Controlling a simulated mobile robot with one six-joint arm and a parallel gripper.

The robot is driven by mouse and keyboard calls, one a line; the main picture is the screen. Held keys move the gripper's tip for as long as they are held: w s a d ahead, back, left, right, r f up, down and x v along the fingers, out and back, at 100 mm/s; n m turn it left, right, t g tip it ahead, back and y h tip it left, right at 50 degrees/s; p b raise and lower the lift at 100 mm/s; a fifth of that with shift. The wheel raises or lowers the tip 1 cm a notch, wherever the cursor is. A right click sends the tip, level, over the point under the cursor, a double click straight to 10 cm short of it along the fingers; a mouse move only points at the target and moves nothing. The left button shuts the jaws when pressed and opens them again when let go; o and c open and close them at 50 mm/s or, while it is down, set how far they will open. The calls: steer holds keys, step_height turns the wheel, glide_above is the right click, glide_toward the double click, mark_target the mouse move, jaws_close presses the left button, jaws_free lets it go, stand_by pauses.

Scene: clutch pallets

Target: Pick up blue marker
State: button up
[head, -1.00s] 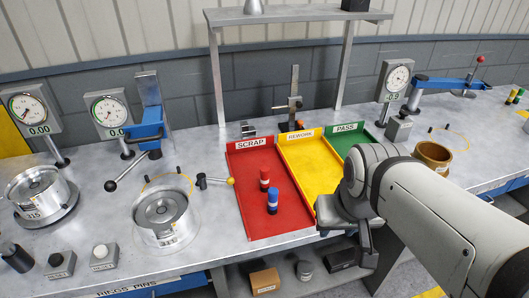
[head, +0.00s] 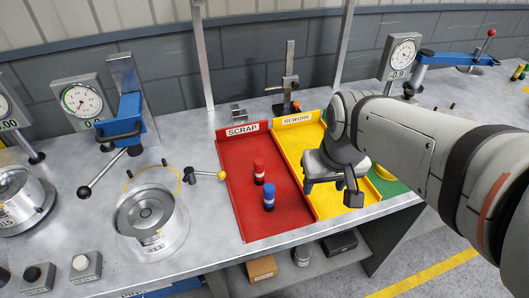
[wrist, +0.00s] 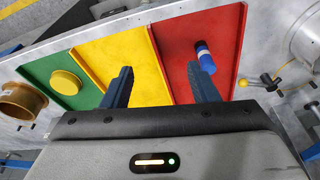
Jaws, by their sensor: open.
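The green tray (wrist: 55,75) holds a round yellow piece (wrist: 66,84). A brass ring (wrist: 18,102) stands beyond it. Left of the red tray are a yellow-knobbed lever (head: 205,175) and a round metal fixture (head: 150,217). A shelf post stands behind the trays.

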mark_target(269, 198)
steer(key=w+a+f+n+g, duration=0.1)
steer(key=w+a+f, duration=0.2)
steer(key=w+a+f+n+b, duration=0.1)
steer(key=w+a+f+n, duration=0.1)
steer(key=w+a+f, duration=0.1)
steer(key=w+a+f+n+g+b, duration=0.1)
steer(key=w+a+f, duration=0.2)
steer(key=a+f, duration=0.1)
steer(key=shift+w+a+n+g, duration=0.2)
steer(key=shift+w+n+g, duration=0.1)
step_height(269, 198, down, 8)
steer(key=shift+a+r+p, duration=0.1)
steer(key=shift+p, duration=0.2)
steer(key=c, duration=1)
